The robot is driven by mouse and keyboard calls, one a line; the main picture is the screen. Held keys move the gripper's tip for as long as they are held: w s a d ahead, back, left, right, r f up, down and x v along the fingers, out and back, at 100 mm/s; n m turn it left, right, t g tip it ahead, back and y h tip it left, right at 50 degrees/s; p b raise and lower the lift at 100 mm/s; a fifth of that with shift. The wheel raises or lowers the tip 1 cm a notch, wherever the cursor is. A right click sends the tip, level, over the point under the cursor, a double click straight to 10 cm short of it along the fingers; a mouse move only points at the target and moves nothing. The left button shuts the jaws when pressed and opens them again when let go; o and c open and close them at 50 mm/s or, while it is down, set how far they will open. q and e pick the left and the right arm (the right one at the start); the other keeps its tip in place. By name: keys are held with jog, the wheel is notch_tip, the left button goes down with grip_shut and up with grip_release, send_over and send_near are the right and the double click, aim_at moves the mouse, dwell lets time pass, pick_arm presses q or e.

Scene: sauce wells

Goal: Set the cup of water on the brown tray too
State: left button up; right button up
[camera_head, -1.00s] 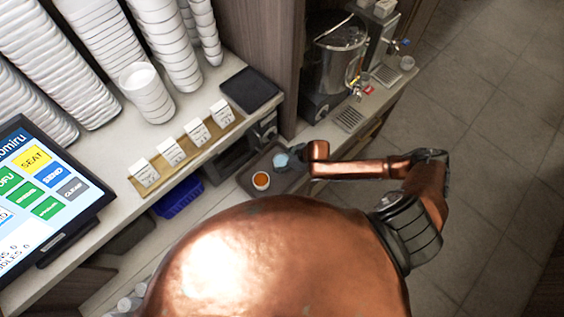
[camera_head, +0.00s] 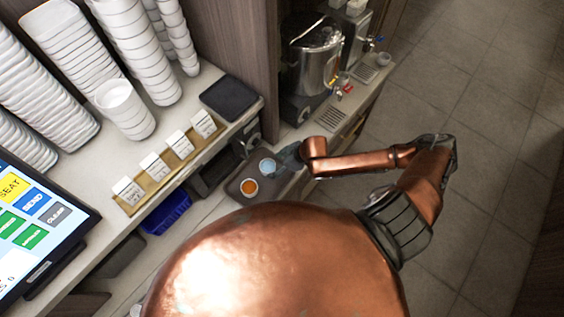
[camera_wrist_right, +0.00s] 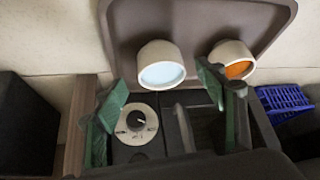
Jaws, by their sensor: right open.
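The cup of water (camera_head: 267,166), pale with light blue water, stands upright on the brown tray (camera_head: 234,188). It also shows in the right wrist view (camera_wrist_right: 161,66). A cup with orange contents (camera_head: 249,187) stands beside it on the same tray and shows in the wrist view (camera_wrist_right: 232,55). My right gripper (camera_head: 287,157) is just to the right of the water cup in the head view. In the wrist view its green fingers (camera_wrist_right: 160,100) are spread with nothing between them, and the cup of water lies beyond them. My left gripper is not in view.
A grey counter with a dark flat tray (camera_head: 231,91), white label cards on a wooden strip (camera_head: 165,170) and stacked white bowls is at the left. A metal urn (camera_head: 315,58) stands at the back. A blue basket (camera_head: 166,213) sits under the counter. Floor at the right is clear.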

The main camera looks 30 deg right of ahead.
jog(key=v, duration=0.5)
jog(key=shift+d+r, duration=0.1)
jog(key=shift+r, duration=0.05)
dwell(0.3)
